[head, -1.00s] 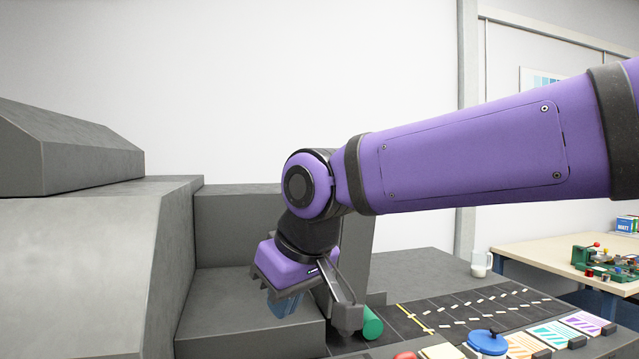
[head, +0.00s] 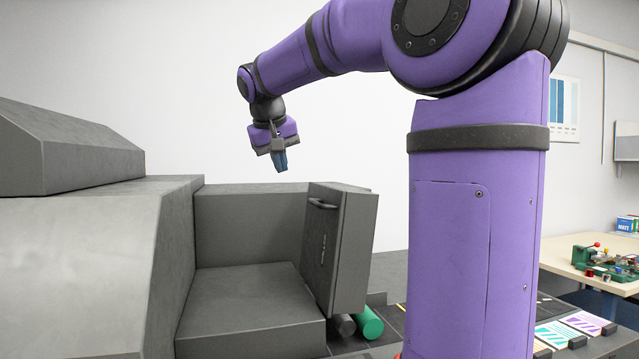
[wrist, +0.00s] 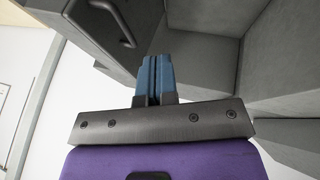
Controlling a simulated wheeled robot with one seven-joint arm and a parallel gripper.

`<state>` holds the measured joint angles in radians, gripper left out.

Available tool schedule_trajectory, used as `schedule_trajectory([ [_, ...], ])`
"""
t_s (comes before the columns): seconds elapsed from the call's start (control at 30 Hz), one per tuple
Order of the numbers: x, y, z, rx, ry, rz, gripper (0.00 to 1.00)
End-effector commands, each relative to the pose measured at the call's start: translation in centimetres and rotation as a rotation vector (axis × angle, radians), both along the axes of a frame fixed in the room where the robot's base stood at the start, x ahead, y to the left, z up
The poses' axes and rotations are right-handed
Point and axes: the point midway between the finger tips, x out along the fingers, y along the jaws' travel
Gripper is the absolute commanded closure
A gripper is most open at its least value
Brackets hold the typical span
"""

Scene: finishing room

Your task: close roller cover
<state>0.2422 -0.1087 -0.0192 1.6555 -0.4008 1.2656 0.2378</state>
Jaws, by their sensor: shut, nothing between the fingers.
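The roller cover (head: 343,245) is a dark grey panel with a bar handle (head: 323,204) near its top. It stands upright and open at the right side of the grey machine's recess (head: 250,290). In the wrist view the cover (wrist: 95,25) and its handle (wrist: 112,22) show at the upper left. My gripper (head: 281,166) is shut and empty, with blue fingers pointing down. It hangs in the air above and to the left of the cover, apart from it. The shut fingers also show in the wrist view (wrist: 154,78).
The machine body (head: 80,260) fills the left. A green roller (head: 369,323) and a grey roller (head: 343,325) lie at the cover's foot. Coloured cards (head: 560,333) lie at lower right. A side table (head: 560,258) holds a green device (head: 600,262). Air above the recess is free.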

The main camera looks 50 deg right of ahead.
Motion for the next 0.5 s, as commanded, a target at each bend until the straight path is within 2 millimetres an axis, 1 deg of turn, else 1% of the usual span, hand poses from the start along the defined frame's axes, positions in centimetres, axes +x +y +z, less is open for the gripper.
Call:
schedule_trajectory([
  [0.03,1.4,-1.7,0.6,-0.019,0.008,-0.039,1.00],
  [0.1,2.9,-3.8,1.4,-0.045,0.016,-0.090,1.00],
  [0.2,4.4,-6.2,2.2,-0.076,0.024,-0.152,1.00],
  [0.33,5.5,-8.3,2.9,-0.103,0.030,-0.205,1.00],
  [0.43,5.9,-9.0,3.1,-0.112,0.032,-0.224,1.00],
  [0.5,6.0,-9.3,2.9,-0.115,0.033,-0.228,1.00],
])
